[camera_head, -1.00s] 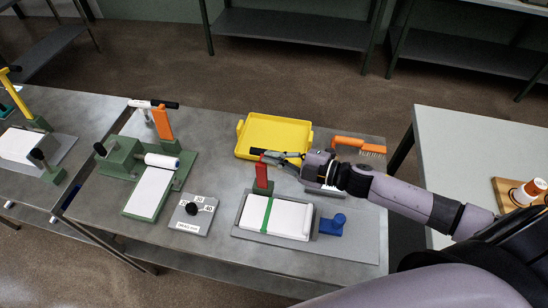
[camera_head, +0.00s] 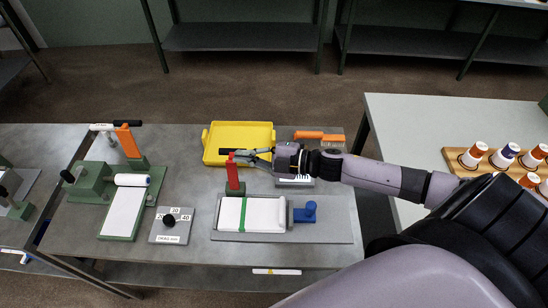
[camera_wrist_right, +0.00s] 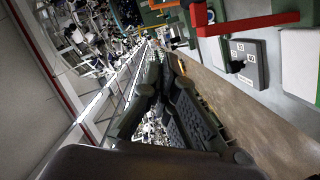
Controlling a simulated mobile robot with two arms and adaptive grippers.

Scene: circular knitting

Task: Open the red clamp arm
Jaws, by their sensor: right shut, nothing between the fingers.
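The red clamp arm (camera_head: 234,174) stands upright at the back left of a grey base plate (camera_head: 336,232), with a black handle (camera_head: 228,151) at its top. In the right wrist view the red arm (camera_wrist_right: 245,24) lies across the upper right. A white block with a green band (camera_head: 262,214) lies on the plate. My right gripper (camera_head: 248,157) is shut and empty, at the right of the arm's top; I cannot tell whether it touches. Its dark fingers also show in the right wrist view (camera_wrist_right: 165,75). My left gripper is out of view.
A yellow tray (camera_head: 207,150) and an orange brush (camera_head: 312,135) lie behind my gripper. A blue knob (camera_head: 307,212) sits on the plate's right.

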